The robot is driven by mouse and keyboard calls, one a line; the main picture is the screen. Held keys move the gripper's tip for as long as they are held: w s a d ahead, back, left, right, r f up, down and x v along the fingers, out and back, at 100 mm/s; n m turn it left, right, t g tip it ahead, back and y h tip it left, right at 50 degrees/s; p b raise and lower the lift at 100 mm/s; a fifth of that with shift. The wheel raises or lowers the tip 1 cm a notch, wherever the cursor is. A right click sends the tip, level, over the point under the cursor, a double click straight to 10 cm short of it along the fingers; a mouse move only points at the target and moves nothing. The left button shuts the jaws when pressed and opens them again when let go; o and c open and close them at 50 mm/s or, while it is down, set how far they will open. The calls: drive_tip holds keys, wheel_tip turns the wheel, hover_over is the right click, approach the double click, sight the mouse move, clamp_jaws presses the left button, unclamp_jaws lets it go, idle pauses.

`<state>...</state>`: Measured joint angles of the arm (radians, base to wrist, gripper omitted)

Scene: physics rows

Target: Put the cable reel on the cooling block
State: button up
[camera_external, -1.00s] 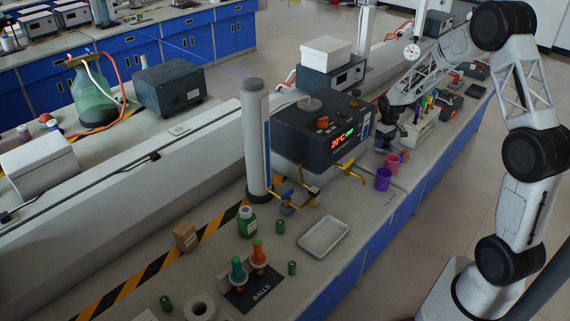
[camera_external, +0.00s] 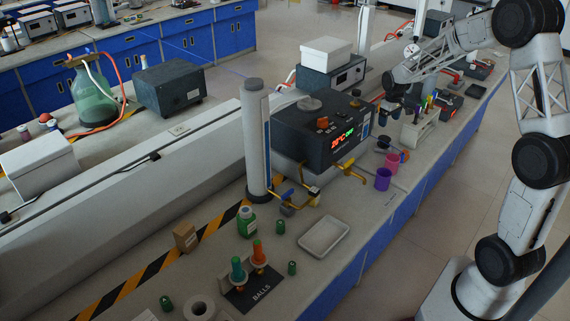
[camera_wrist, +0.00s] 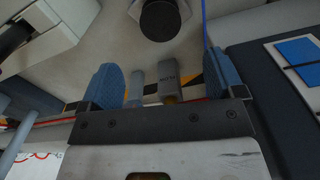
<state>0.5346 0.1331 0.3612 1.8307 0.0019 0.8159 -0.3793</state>
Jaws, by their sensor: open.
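My gripper (camera_external: 394,106) is open, above the bench just right of the dark box (camera_external: 312,135) with a lit red display. In the wrist view its two blue fingertips (camera_wrist: 164,76) are wide apart. Two grey cylindrical pieces (camera_wrist: 172,82) show between them; I cannot tell whether they are within the jaws or beyond. A black round-topped object (camera_wrist: 160,19) lies past the fingertips. I cannot tell whether it is the cable reel. A pale ring-shaped roll (camera_external: 200,308) stands at the bench's near end. I cannot identify the cooling block with certainty.
A pale rack of pens or tools (camera_external: 420,128) stands close to the right of my gripper. Purple (camera_external: 383,179) and pink (camera_external: 392,162) cups are below it. A tall grey column (camera_external: 254,140) stands left of the box.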

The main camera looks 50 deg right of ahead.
drive_tip(key=shift+r, duration=0.75)
drive_tip(key=shift+a, duration=0.1)
drive_tip(key=s+a+r+t, duration=0.1)
drive_tip(key=s+a+r, duration=0.55)
drive_tip(key=a, duration=0.45)
drive_tip(key=s+a+r, duration=0.5)
drive_tip(key=a+r, duration=0.2)
drive_tip(key=a, duration=0.4)
drive_tip(key=s+a+r, duration=0.1)
drive_tip(key=s+a, duration=0.6)
drive_tip(key=s, duration=0.4)
drive_tip(key=s+a+r+n+t, duration=0.1)
drive_tip(key=s+a, duration=0.7)
drive_tip(key=s, duration=0.3)
drive_tip(key=shift+s+r+n+t, duration=0.2)
drive_tip(key=shift+r+n+t, duration=0.05)
drive_tip(key=shift+n+t, duration=0.05)
